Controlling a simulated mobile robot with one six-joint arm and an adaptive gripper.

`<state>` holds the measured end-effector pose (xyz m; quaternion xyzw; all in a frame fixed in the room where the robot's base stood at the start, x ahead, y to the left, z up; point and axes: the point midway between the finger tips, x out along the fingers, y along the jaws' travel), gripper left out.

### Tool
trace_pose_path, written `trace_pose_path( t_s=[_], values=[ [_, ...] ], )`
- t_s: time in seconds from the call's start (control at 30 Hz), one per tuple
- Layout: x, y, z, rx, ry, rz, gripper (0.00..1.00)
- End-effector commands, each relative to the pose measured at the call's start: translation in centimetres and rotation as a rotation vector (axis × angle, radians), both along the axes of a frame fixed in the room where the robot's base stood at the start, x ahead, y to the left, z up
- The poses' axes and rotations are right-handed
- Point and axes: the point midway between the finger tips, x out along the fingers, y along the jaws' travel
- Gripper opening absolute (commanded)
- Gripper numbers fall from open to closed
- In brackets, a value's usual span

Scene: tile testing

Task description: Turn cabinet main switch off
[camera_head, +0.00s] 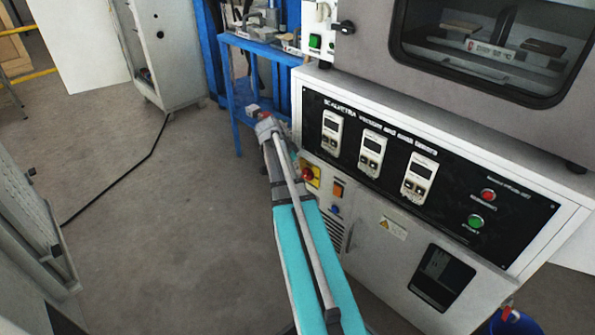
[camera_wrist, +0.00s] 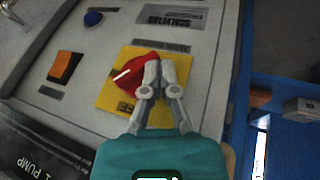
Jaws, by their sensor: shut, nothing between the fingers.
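The cabinet main switch is a red rotary knob (camera_wrist: 136,74) with a white mark, on a yellow plate (camera_wrist: 117,98). It sits on the cabinet's pale front panel. In the head view the red knob (camera_head: 307,174) shows just right of my arm, below the black control panel. My gripper (camera_wrist: 160,66) is shut and empty, with its fingertips over the right side of the knob in the wrist view. Whether they touch it, I cannot tell. The fingers hide part of the knob and plate. In the head view my fingers are not clearly visible.
An orange rocker switch (camera_wrist: 65,67) and a blue button (camera_wrist: 93,18) sit near the main switch. The black control panel (camera_head: 440,190) carries displays and red and green buttons. A blue bench (camera_head: 243,90) stands behind. The floor left of my arm is mostly clear, with a black cable (camera_head: 125,166).

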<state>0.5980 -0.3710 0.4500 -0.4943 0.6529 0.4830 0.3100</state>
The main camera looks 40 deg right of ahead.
Motion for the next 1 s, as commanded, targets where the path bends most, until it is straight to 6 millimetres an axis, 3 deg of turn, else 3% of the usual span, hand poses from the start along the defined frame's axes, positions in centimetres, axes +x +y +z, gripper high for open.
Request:
trace_pose_path(
  t_s=[1.0],
  values=[
    [-0.6,0.0,-1.6,0.0,0.001,0.0,0.0]
  ],
)
